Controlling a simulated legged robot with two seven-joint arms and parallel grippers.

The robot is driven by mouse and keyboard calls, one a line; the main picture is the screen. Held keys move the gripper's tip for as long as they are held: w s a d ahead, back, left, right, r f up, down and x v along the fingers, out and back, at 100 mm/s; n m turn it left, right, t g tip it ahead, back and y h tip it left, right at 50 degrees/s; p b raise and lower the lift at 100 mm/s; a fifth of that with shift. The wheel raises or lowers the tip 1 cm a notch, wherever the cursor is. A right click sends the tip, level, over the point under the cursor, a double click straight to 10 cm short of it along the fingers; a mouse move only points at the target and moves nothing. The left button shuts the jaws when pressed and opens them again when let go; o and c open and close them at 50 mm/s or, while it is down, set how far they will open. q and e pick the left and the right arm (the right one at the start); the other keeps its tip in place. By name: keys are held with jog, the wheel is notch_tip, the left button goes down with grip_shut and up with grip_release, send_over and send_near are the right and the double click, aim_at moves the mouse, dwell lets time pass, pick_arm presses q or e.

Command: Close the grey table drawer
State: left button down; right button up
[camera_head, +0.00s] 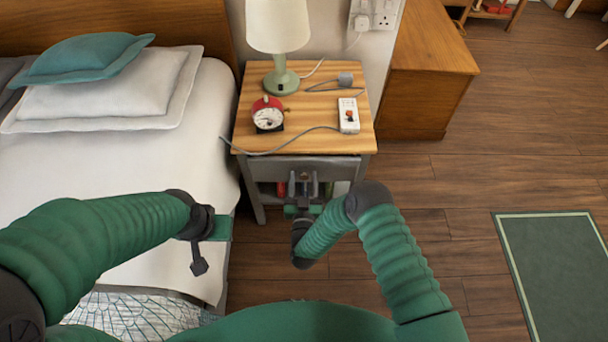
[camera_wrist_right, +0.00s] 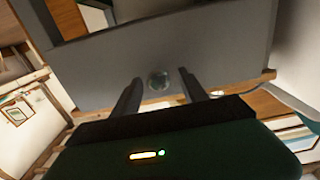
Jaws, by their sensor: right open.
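The grey bedside table has a wooden top (camera_head: 246,134) and a grey drawer front (camera_head: 345,168) under its front edge. How far the drawer stands out is hard to tell from above. In the right wrist view the grey drawer front (camera_wrist_right: 210,50) fills the upper middle, with a round knob (camera_wrist_right: 159,82). My right gripper (camera_head: 305,186) is in front of the table, and its two fingers (camera_wrist_right: 160,92) are apart, pointing at the drawer front on either side of the knob. Contact cannot be made out. My left gripper (camera_head: 208,245) hangs beside the bed, away from the drawer; its jaws are unclear.
A lamp (camera_head: 281,80), a red alarm clock (camera_head: 267,115) and a white power strip (camera_head: 348,115) stand on the top, with cables. The bed (camera_head: 110,165) is close on the left. A wooden cabinet (camera_head: 425,75) stands right. Floor towards the green rug (camera_head: 555,265) is clear.

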jog(key=shift+d, duration=0.1)
grip_shut()
dwell(1.2)
